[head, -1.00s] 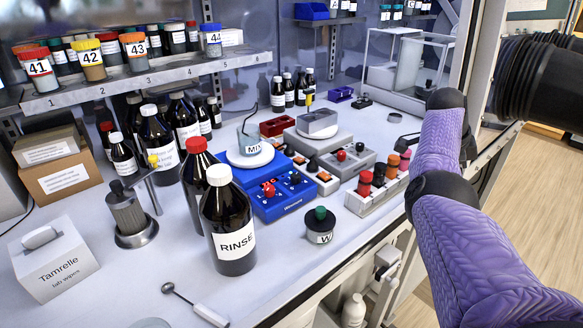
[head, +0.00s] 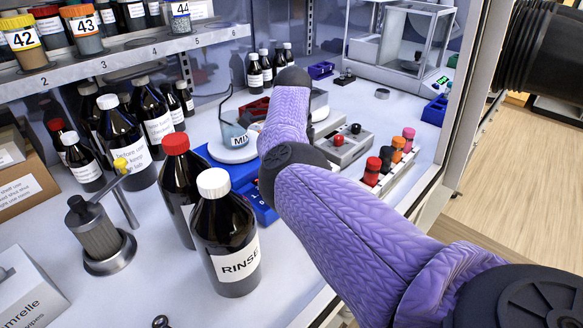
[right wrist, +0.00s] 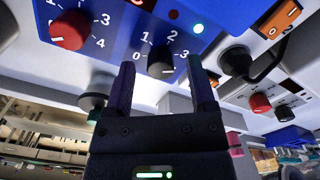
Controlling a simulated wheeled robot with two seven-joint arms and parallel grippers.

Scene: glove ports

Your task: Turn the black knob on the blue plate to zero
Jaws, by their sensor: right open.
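The blue plate (right wrist: 115,30) spans the top of the right wrist view. The black knob (right wrist: 160,60) on it has white numbers around it, with 1 and 2 readable; where it points is unclear. A red knob (right wrist: 70,30) sits to its left on the same plate. My right gripper (right wrist: 161,66) is open, its fingertips on either side of the black knob; whether they touch it is unclear. In the head view, part of the blue plate (head: 240,175) shows behind my right arm, which hides the knob and gripper. My left gripper is not in view.
The brown RINSE bottle (head: 226,240) and a red-capped bottle (head: 178,185) stand left of my arm. A MIX beaker (head: 236,133) stands on a white round top beside it. Coloured-topped pegs (head: 388,160) stand to the right.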

